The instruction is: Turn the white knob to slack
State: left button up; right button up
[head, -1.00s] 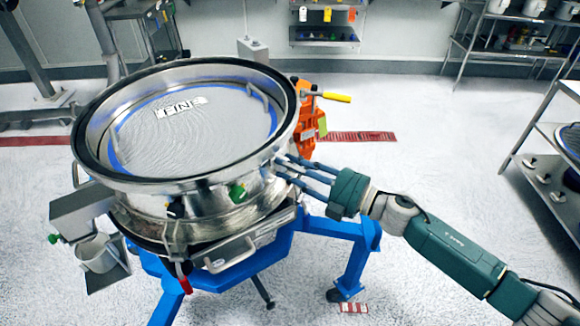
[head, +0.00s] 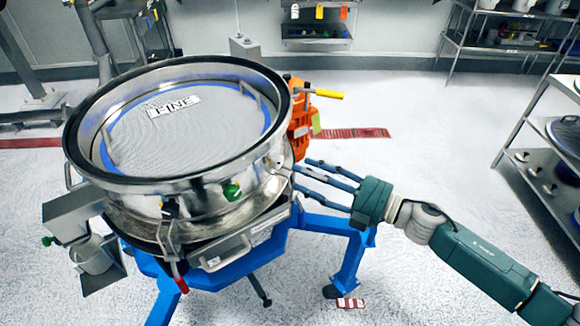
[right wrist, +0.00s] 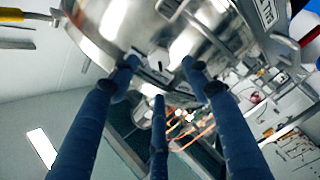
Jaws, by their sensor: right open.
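The round steel sifter (head: 215,200) stands on a blue frame, with a mesh screen marked "FINE" on top. My right gripper (head: 299,174) is at its right side, fingers spread and pointing left at the steel wall. It is open and holds nothing. In the right wrist view, the fingers (right wrist: 160,76) reach toward the shiny wall, and a small pale fitting shows between the tips. I cannot tell whether that fitting is the white knob; no white knob shows clearly in the head view. My left gripper is not in view.
An orange unit with a yellow handle (head: 328,95) is behind my right gripper. A red-handled lever (head: 180,278) hangs at the front. A grey cup (head: 93,258) is under the left spout. A steel shelf (head: 545,185) stands far right. Floor between is clear.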

jog(key=v, duration=0.5)
jog(key=shift+d, duration=0.15)
